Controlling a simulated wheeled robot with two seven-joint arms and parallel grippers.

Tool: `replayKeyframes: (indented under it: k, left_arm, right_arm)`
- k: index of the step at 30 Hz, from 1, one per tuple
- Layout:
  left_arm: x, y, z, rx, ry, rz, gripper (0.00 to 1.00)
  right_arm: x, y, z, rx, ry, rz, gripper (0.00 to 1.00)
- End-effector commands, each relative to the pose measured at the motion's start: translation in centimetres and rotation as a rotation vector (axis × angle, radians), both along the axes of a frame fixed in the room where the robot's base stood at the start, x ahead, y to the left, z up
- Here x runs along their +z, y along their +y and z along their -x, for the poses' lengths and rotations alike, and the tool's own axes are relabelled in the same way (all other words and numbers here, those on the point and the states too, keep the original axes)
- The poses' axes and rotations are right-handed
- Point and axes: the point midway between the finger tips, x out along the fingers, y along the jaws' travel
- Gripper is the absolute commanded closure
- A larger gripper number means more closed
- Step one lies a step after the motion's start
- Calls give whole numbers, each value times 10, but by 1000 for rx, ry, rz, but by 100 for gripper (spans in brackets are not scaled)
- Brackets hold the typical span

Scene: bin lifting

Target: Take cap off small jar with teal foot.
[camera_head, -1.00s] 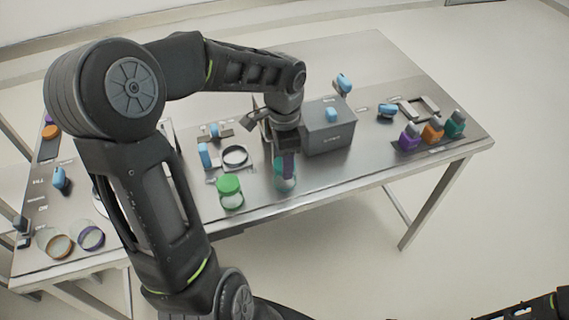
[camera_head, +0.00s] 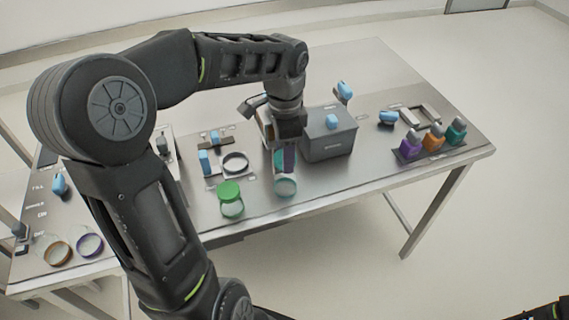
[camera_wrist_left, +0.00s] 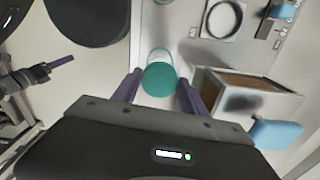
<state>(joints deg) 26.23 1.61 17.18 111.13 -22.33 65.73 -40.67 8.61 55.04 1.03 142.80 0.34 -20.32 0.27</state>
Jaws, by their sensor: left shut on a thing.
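The small jar with the teal foot (camera_head: 286,188) stands upright near the front edge of the table, its top open. My left gripper (camera_head: 283,160) is above it, pointing down, shut on the teal cap (camera_wrist_left: 160,80). In the left wrist view the cap sits between the two purple fingers, and the clear glass of the jar (camera_wrist_left: 158,54) shows behind it. The cap looks lifted clear of the jar. A purple finger of my right gripper (camera_wrist_left: 62,61) seems to show at the left of the wrist view; its opening is unclear.
A grey box (camera_head: 330,143) with a blue handle is close on the right. Purple, orange and teal bottles (camera_head: 433,137) stand at the right end. The front right tabletop is clear.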

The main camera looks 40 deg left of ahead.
Motion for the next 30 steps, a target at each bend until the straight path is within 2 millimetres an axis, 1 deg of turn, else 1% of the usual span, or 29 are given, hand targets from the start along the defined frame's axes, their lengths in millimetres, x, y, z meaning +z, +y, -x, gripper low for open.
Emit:
replayKeyframes:
  k: [1, 3, 6, 9, 13, 30]
  left_arm:
    - [10, 0, -1, 1, -6, -2, 93]
    - [24, 0, -1, -1, -4, -2, 93]
    - [39, 0, -1, 0, -3, -1, 93]
    - [49, 0, 0, -1, -1, 0, 93]
    - [52, 0, 0, -1, 0, 0, 93]
    - [51, 0, 0, 2, 1, 1, 93]
  right_arm:
    - [-2, 0, 0, 0, 0, -1, 26]
    - [-4, 0, 0, 1, -1, -1, 26]
    - [-4, 0, -1, 1, -2, -2, 26]
    - [-5, 0, -1, 1, -2, -2, 26]
    - [-5, 0, -1, 0, -3, -2, 26]
    - [-5, 0, -1, 1, -2, -2, 26]
